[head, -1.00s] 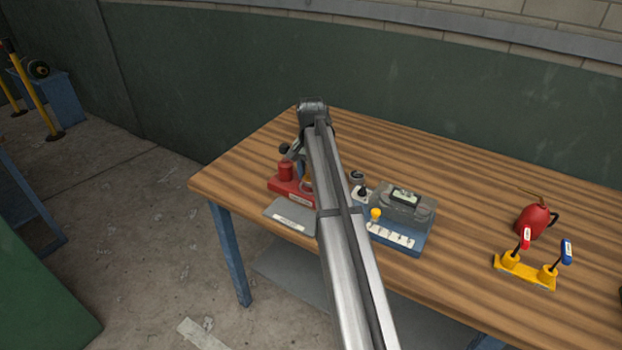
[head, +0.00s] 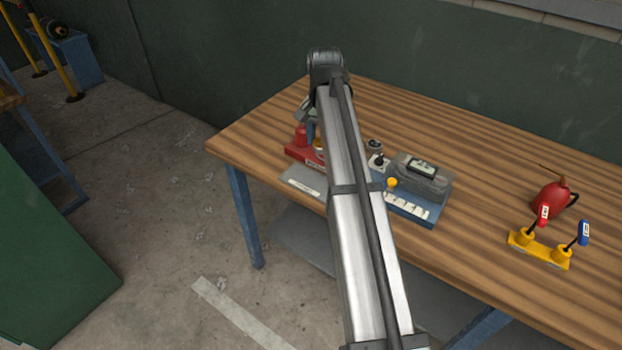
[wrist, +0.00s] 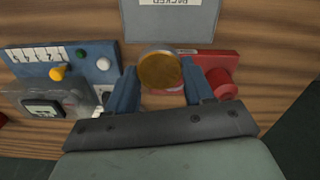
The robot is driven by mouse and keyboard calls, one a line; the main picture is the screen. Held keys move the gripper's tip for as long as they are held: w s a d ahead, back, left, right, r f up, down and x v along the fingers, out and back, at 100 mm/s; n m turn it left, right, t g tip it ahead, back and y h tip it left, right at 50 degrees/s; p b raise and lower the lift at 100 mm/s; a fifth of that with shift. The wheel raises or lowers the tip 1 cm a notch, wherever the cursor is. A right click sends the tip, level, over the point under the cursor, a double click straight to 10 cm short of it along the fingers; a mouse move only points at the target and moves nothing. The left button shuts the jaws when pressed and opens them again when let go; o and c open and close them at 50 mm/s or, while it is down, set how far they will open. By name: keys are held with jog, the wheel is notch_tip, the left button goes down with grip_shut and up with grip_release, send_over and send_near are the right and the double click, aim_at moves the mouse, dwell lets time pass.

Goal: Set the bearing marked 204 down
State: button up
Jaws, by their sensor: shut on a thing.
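My gripper (wrist: 159,74) is shut on a round brown-gold piece with a grey rim, which I take to be the bearing (wrist: 160,70); no 204 mark is readable. The bearing is between the blue fingers, over or in front of the red fixture (wrist: 213,66). I cannot tell whether it touches anything below. A grey plate (wrist: 180,22) with a label reading PACKED lies just beyond it in the wrist view. In the head view my arm hides most of the gripper and the bearing; the red fixture (head: 298,152) and grey plate (head: 302,181) show beside it.
A blue-based tester (head: 408,208) with a grey display unit, yellow knob and several labels stands right of my arm. Farther right are a red oil can (head: 552,196) and a yellow stand (head: 538,250) with two handles. The back of the wooden bench (head: 450,140) is clear.

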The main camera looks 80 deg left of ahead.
aim_at(322, 187)
jog(key=shift+s+d+f, duration=0.1)
jog(key=shift+d+f, duration=0.5)
jog(key=shift+f, duration=1.2)
jog(key=shift+d+f, duration=0.55)
jog(key=shift+f, duration=1.25)
jog(key=shift+s+d+f, duration=0.1)
jog(key=shift+d+f, duration=0.5)
jog(key=shift+f, duration=1.2)
jog(key=shift+f, duration=0.1)
jog(key=o, duration=1.3)
notch_tip(322, 187, up, 12)
jog(key=shift+r, duration=0.15)
